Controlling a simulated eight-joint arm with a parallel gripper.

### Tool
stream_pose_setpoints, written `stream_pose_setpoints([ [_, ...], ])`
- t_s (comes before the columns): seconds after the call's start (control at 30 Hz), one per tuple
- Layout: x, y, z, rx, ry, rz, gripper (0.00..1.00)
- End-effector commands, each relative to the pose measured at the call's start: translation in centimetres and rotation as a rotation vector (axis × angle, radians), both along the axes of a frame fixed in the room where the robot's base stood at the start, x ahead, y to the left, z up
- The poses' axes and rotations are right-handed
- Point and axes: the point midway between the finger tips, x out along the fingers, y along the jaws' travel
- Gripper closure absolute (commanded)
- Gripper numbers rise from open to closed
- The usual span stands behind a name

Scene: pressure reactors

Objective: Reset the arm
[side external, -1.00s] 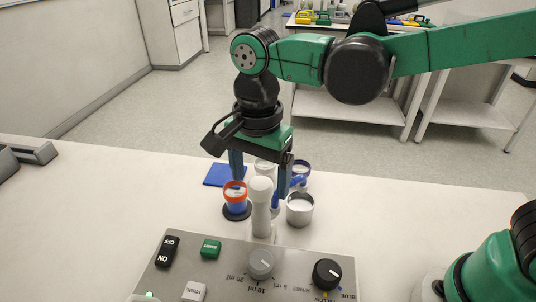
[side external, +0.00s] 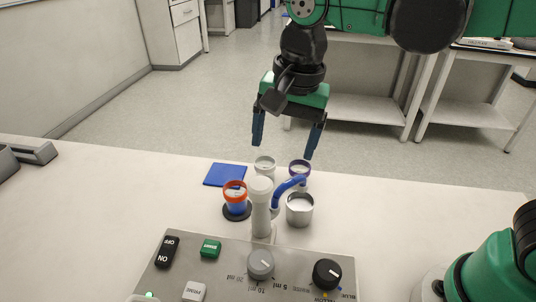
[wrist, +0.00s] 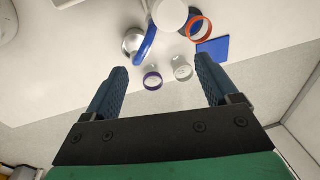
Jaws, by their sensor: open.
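My gripper (side external: 283,150) is open and empty. In the side external view it hangs above the back of the table, its two blue fingers spread wide and clear of the containers. In the wrist view the gripper (wrist: 160,88) shows its fingers on either side of a purple-rimmed container (wrist: 152,81) and a clear container (wrist: 182,70), which lie beyond them. The same purple-rimmed container (side external: 300,168) and clear container (side external: 265,165) stand at the back of the group in the side external view.
An orange-rimmed cup with blue contents (side external: 236,198) stands on a dark disc. A white column (side external: 261,207) with a blue spout (side external: 287,187) stands beside a metal cup (side external: 299,210). A blue pad (side external: 225,174) lies behind. A control panel (side external: 225,280) is in front.

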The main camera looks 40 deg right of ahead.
Motion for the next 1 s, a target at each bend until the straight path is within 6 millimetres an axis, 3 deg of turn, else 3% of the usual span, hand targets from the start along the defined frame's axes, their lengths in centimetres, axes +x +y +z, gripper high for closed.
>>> stream_pose_setpoints([
  [0.03, -0.4, -1.9, -0.4, -0.004, -0.06, 0.08, 0.19],
  [0.2, -1.5, -7.0, -2.0, -0.114, -0.293, 0.432, 0.19],
  [0.4, -2.7, -10.4, -3.7, -0.304, -0.446, 0.706, 0.19],
  [0.53, -2.9, -11.2, -4.1, -0.363, -0.474, 0.775, 0.19],
  [1.0, -2.9, -11.2, -4.1, -0.363, -0.474, 0.775, 0.19],
])
